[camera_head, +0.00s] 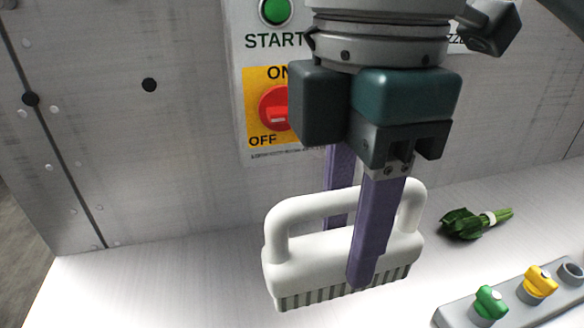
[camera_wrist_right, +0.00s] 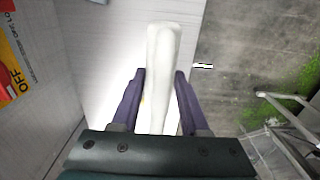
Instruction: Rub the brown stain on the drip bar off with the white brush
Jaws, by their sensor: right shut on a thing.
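The white brush (camera_head: 310,252) has a looped handle and grey-and-white bristles along its underside. My right gripper (camera_head: 345,270) is shut on the brush, with one purple finger on its near side and the other behind it. The right wrist view shows the brush (camera_wrist_right: 162,70) between both fingers of my right gripper (camera_wrist_right: 158,85). The brush seems to be held above the pale counter, bristles down; its exact height is unclear. I cannot make out the drip bar or a brown stain. My left gripper is not in view.
A panel with a green START button (camera_head: 275,11) and a red ON/OFF switch (camera_head: 273,108) is on the metal wall behind. A bunch of greens (camera_head: 463,224) lies on the counter to the right. A grey bar (camera_head: 515,302) with green and yellow knobs stands at front right.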

